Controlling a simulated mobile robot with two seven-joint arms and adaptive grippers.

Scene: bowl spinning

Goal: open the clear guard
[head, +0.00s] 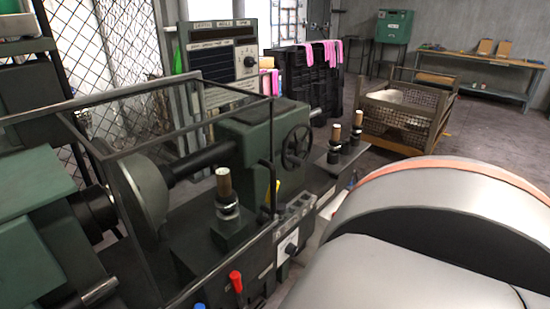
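The clear guard (130,222) is a dark metal frame with see-through sides on the green lathe at the left of the head view. It stands around the grey round dish-shaped workpiece (148,190) and the tool area, and looks lowered over them. I cannot make out a handle on it for sure. Neither of my grippers is in view. A large grey rounded link of mine with an orange band fills the lower right.
A green tailstock (252,140) with a handwheel (296,147) and a control strip with a red lever (236,281) belong to the lathe. A mesh crate (405,112) and a black crate stack (305,85) stand behind. The floor at the back right is open.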

